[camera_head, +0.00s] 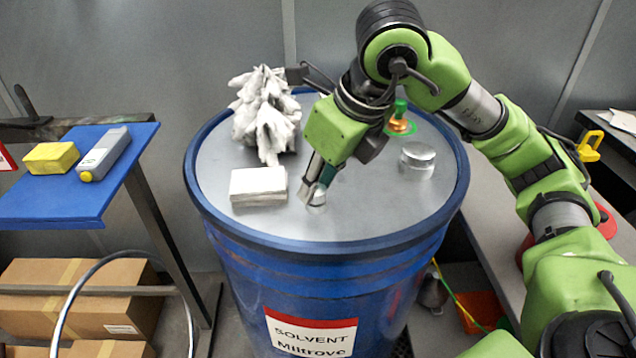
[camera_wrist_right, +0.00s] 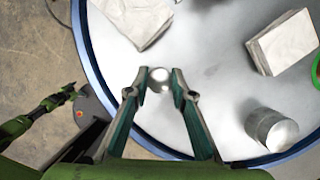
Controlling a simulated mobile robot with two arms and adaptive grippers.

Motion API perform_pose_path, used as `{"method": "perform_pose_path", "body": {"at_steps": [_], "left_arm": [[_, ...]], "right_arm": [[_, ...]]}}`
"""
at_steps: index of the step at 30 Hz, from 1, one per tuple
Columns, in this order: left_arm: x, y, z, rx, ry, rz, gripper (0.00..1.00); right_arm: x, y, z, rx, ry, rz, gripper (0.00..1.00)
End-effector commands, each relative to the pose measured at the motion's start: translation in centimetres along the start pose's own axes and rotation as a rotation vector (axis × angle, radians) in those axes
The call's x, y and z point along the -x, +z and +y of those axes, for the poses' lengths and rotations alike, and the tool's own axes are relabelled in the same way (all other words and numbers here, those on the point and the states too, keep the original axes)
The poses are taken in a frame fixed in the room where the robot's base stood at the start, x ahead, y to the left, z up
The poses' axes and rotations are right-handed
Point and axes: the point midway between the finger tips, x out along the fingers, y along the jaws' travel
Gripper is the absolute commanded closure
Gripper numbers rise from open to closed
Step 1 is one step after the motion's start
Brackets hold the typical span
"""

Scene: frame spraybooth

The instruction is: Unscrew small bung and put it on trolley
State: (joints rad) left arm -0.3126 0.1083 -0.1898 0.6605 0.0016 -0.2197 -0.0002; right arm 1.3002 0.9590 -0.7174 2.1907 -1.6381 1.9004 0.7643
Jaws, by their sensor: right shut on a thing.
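A blue solvent drum (camera_head: 325,243) with a grey metal lid stands in the middle of the head view. The small bung (camera_head: 318,198) is a small silver round piece on the lid's near part; it also shows in the right wrist view (camera_wrist_right: 159,80). My right gripper (camera_head: 317,192) reaches down from above and is shut on the bung, one finger on each side. I cannot tell whether the bung is still threaded. A blue-topped stand (camera_head: 60,208), which looks like the trolley, is at the left. Part of my left arm (camera_wrist_right: 38,118) seems to show in the wrist view, its jaws unclear.
On the lid are a crumpled white cloth (camera_head: 265,115), a white folded stack (camera_head: 258,186), a silver cylinder (camera_head: 417,161) and a green-topped brass fitting (camera_head: 399,121). The blue top holds a yellow sponge (camera_head: 50,158) and a grey bottle (camera_head: 104,152); its front is clear.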

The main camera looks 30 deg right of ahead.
Motion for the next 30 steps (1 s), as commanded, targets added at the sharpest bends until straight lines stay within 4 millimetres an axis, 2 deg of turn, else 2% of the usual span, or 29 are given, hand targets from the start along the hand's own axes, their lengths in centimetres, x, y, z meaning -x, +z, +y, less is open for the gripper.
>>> {"method": "perform_pose_path", "body": {"at_steps": [4,7,10,15,17,30], "left_arm": [[-0.6,0.2,0.3,-0.007,0.003,-0.006,0.44],[-1.0,0.2,0.6,-0.008,0.006,-0.007,0.43],[-1.3,-1.1,2.9,-0.007,0.031,-0.017,0.43],[-1.3,-2.9,2.9,0.004,0.031,0.000,0.43],[-1.3,-3.0,2.6,0.007,0.029,0.000,0.43],[-1.0,-1.1,1.1,0.002,0.012,-0.030,0.43]], "right_arm": [[-0.4,-0.3,-0.3,0.010,-0.001,0.004,0.95],[-0.6,-0.4,-0.4,0.079,0.030,0.004,0.95],[-0.6,-0.3,-0.4,0.149,0.058,0.005,0.94],[-0.7,-0.4,-0.5,0.283,0.114,0.005,0.95],[-0.7,-0.4,-0.5,0.325,0.132,0.007,0.95],[-0.7,-0.4,-0.5,0.387,0.157,0.008,0.95]]}}
